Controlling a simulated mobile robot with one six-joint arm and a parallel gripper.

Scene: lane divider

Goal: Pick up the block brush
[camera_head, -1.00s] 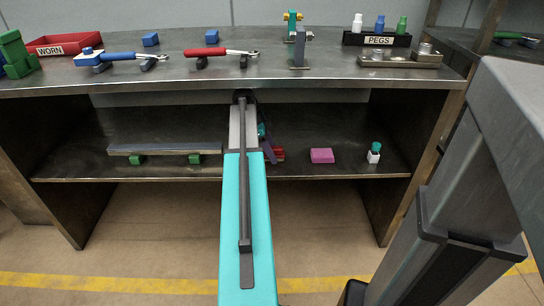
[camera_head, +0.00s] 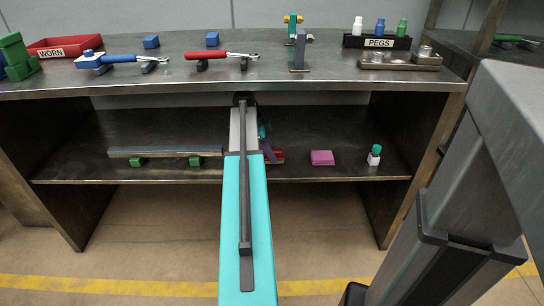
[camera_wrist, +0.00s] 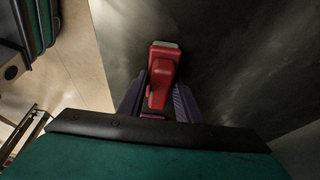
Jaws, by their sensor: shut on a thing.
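The red block brush (camera_wrist: 161,76) lies between the two dark purple fingers of my gripper (camera_wrist: 160,88) in the wrist view. The fingers press on its sides, and its pale end points away from my wrist. In the head view only a small red part of the brush (camera_head: 277,156) shows on or just above the lower shelf, beside my gripper (camera_head: 269,152). My teal arm hides the rest. I cannot tell whether the brush is clear of the shelf.
The lower shelf (camera_head: 300,170) holds a pink block (camera_head: 322,158), a small white and teal item (camera_head: 374,155) and a grey bar (camera_head: 165,151) on green supports. The upper tabletop (camera_head: 330,75) lies close above my arm. Side panels bound the shelf.

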